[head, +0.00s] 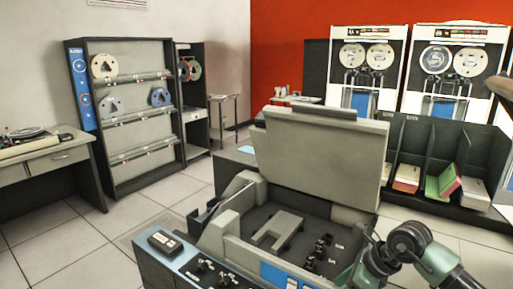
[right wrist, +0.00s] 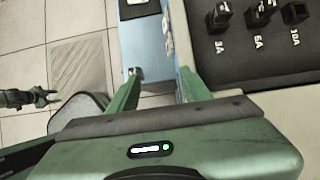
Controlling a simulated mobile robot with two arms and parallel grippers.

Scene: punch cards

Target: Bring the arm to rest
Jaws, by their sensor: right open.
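My right arm (head: 408,245) comes in at the lower right of the head view, bent in front of the open grey machine (head: 235,225). Its gripper is hidden in that view. In the right wrist view my right gripper (right wrist: 158,80) has its two green fingers apart, with nothing between them. It is above the machine's blue and grey edge; I cannot tell the height. A small dark gripper shape, which looks like my left gripper (right wrist: 45,97), shows at the left edge of the wrist view, too small to tell its jaws.
A dark rack with card decks (head: 442,183) stands at the right. The tiled floor at left is clear.

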